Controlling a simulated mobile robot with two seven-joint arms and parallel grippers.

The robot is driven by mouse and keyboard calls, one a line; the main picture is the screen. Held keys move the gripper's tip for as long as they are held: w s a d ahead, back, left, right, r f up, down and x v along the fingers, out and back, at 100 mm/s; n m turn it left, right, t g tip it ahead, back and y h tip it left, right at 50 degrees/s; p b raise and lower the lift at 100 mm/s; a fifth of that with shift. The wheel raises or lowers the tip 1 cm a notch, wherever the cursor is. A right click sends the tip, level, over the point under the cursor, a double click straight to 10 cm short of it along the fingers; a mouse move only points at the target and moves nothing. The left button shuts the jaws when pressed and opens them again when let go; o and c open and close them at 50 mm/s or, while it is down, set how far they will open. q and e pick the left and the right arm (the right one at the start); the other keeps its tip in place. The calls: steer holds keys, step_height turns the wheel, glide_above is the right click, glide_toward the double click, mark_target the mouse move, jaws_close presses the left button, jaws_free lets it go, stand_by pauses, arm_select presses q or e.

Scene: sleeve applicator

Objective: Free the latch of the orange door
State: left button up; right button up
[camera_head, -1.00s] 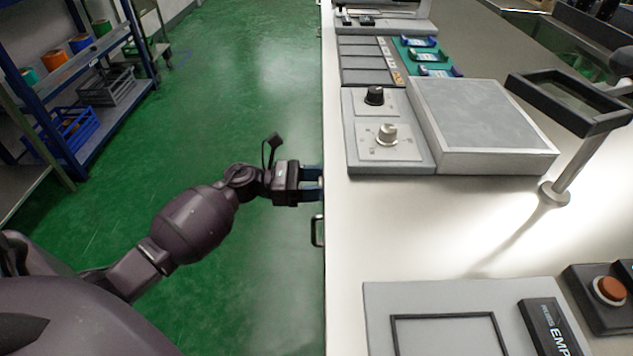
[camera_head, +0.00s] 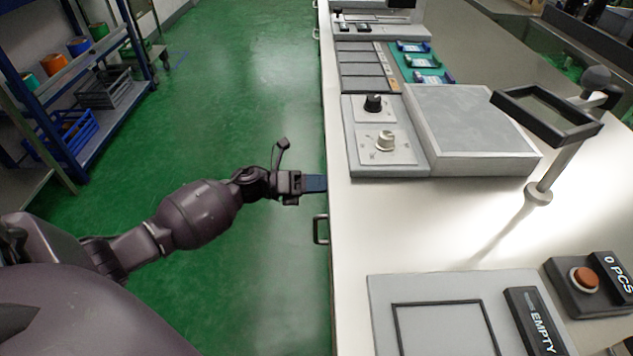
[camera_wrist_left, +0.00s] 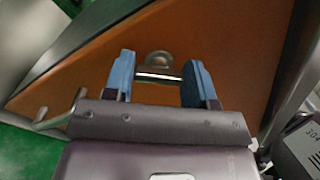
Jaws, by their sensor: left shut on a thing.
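The orange door (camera_wrist_left: 235,50) fills much of the left wrist view; it is hidden in the head view. Its metal latch (camera_wrist_left: 158,60) has a round part and a short bright bar. My left gripper (camera_head: 317,184) is at the left side of the white bench in the head view. In the left wrist view its blue fingers (camera_wrist_left: 158,76) stand on either side of the latch bar, shut on it. The latch is hidden in the head view. My right gripper is not in view.
The white bench (camera_head: 460,220) carries control panels, a grey slab (camera_head: 470,120) and a framed stand (camera_head: 545,115). A dark handle (camera_head: 320,229) sticks out from the bench side near my left gripper. The green floor (camera_head: 250,90) left of the bench is open, with a blue shelf (camera_head: 110,60) beyond.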

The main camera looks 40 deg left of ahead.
arm_select(q)
steer(key=n+p, duration=0.1)
steer(key=n, duration=0.6)
steer(key=shift+f+n+p, duration=0.15)
steer(key=shift+n+p, duration=0.25)
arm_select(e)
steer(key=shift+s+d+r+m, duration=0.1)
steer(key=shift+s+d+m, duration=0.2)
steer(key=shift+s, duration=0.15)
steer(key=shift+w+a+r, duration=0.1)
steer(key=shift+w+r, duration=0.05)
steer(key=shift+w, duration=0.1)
arm_select(q)
steer(key=o, duration=0.9)
steer(key=shift+o, duration=0.2)
steer(key=shift+a, duration=0.1)
